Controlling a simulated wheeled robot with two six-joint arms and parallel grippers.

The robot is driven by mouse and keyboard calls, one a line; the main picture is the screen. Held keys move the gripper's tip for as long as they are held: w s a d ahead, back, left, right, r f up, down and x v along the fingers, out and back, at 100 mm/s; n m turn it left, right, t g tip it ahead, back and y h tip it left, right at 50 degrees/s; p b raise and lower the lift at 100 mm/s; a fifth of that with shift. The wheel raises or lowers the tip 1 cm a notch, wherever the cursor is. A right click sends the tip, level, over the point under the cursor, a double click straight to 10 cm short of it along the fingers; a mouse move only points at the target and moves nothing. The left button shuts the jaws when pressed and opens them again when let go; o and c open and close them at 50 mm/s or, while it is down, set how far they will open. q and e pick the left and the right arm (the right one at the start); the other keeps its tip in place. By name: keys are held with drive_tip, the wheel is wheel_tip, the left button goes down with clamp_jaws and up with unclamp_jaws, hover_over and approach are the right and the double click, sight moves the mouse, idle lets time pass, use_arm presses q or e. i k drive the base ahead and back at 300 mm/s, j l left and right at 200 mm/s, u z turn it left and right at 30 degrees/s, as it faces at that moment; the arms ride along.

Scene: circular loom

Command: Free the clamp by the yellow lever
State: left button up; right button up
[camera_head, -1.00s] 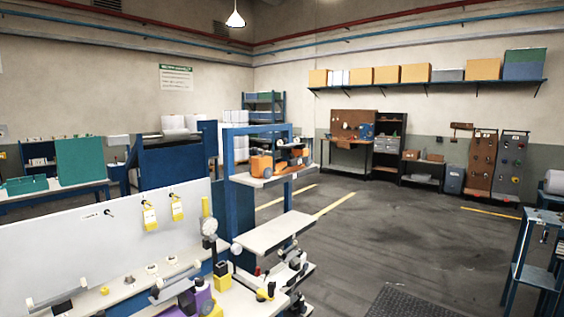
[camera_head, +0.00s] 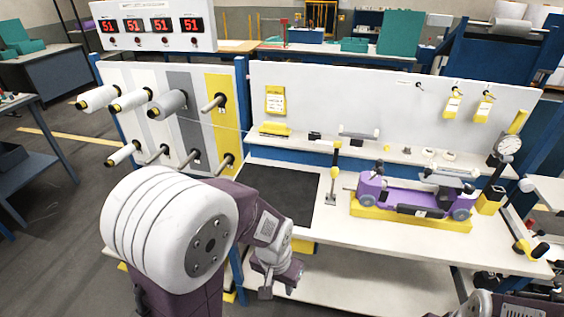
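A thin upright lever (camera_head: 332,178) with a yellow top stands on a small metal base on the bench, just left of the purple device. The purple device (camera_head: 405,196) lies on a yellow base (camera_head: 412,219), with grey metal parts on top at its right end. I cannot tell which part is the clamp. My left gripper (camera_head: 280,278) is low, in front of the bench edge, left of and below the lever and apart from it. Its fingers are too small and dark to show whether they are open. Only a link of my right arm shows at the bottom right.
A black mat (camera_head: 275,192) lies on the bench left of the lever. A panel of rods with spools (camera_head: 168,102) stands at the left. A dial gauge post (camera_head: 496,172) stands at the bench's right. A white backboard (camera_head: 360,100) rises behind.

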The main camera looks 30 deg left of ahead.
sight(334, 174)
drive_tip(key=u, duration=0.45)
drive_tip(key=i+j+u, duration=0.2)
drive_tip(key=i+j, duration=0.25)
drive_tip(key=i+j+u, duration=0.25)
drive_tip(key=i, duration=0.35)
drive_tip(key=j, duration=0.1)
